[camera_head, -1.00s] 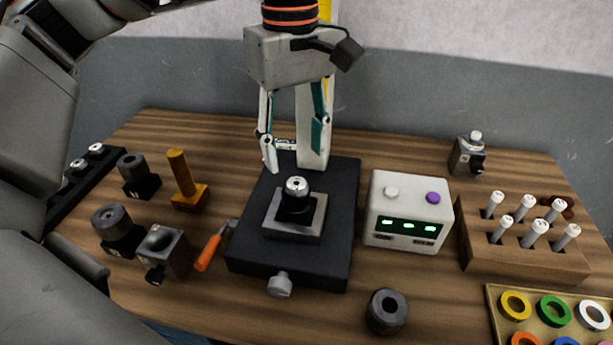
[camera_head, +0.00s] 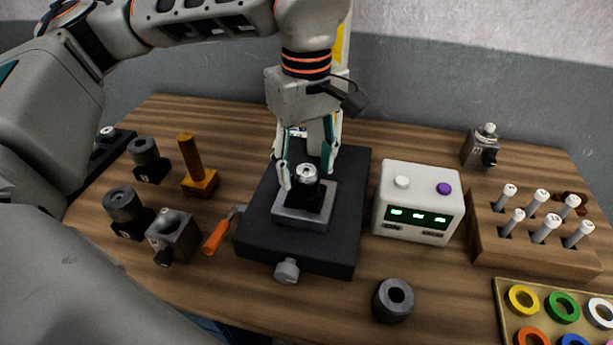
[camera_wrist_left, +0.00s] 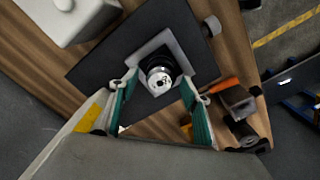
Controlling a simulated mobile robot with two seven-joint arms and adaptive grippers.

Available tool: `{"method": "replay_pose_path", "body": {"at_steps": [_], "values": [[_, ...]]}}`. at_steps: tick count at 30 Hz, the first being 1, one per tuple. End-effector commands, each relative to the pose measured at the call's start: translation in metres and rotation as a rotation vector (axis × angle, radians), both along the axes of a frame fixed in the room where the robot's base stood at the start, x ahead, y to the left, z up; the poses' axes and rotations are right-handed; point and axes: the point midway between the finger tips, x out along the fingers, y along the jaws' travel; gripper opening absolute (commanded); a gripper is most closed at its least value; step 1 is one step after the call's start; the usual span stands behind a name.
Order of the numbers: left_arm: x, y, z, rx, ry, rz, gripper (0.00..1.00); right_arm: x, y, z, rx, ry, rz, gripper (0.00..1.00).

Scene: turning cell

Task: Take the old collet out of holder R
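A silver collet (camera_head: 307,173) sits upright in a black holder (camera_head: 305,195) clamped in the grey square seat of a black fixture (camera_head: 346,215); I cannot read a letter on this holder. My left gripper (camera_head: 306,178) points down, open, with one finger on each side of the collet's top and a gap between them. In the left wrist view the collet's round slotted face (camera_wrist_left: 160,77) shows just beyond and between the open fingertips (camera_wrist_left: 160,92); no contact is visible. My right gripper is not in view.
A white box with green lights (camera_head: 418,201) stands right of the fixture. A grey ring (camera_head: 393,299) lies in front. A wooden rack of pegs (camera_head: 535,242) stands right.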

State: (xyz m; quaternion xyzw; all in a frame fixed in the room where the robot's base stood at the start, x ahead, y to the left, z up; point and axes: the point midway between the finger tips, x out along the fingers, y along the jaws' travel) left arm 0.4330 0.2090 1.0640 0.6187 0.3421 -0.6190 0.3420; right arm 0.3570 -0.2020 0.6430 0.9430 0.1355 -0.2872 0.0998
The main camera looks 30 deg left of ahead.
Motion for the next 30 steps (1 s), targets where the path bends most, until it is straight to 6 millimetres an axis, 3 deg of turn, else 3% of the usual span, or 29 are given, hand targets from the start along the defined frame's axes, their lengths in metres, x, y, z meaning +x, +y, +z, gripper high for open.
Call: {"method": "replay_pose_path", "body": {"at_steps": [1,5,17,26,30], "values": [[0.0,0.0,0.0,0.0,0.0,0.0,0.37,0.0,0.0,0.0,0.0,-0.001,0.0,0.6],[0.0,0.0,0.0,0.0,0.0,0.0,0.03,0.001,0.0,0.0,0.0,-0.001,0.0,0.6],[0.0,0.0,0.003,-0.001,-0.001,0.0,0.02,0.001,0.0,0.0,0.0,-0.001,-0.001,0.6],[0.001,0.0,0.035,0.0,-0.006,0.001,0.02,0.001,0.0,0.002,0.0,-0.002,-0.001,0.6],[-0.025,-0.006,0.034,0.002,-0.001,-0.006,0.02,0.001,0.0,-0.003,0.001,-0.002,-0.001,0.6]]}}
